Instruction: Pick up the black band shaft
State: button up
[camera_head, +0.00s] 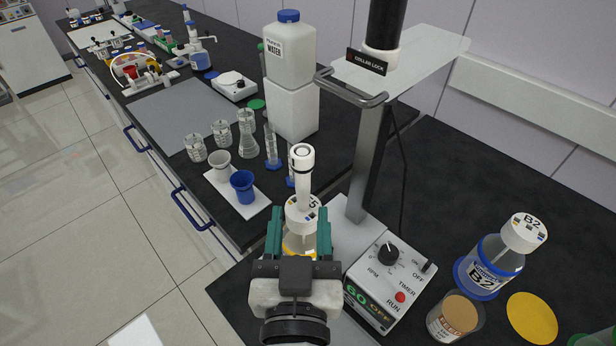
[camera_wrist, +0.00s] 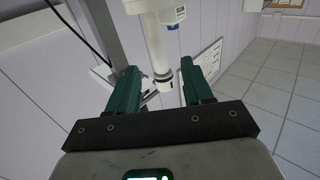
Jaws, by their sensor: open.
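In the wrist view my gripper (camera_wrist: 159,82) is empty, with gaps on both sides of the shaft. I cannot tell how far the shaft is from the fingers in depth. My gripper hides the lower vessel.
A stirrer stand with a metal post (camera_head: 370,165) and control box (camera_head: 391,281) is close on the right. The bottle B2 (camera_head: 485,268) stands farther right. Blue and white cups (camera_head: 242,187), glassware and a water canister (camera_head: 289,50) stand behind.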

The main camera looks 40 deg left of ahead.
aim_at(302, 189)
jog(key=p+x, duration=0.2)
jog(key=x, duration=0.5)
jog(key=shift+w+a, duration=0.1)
jog(key=shift+w, duration=0.15)
grip_shut()
dwell(0.3)
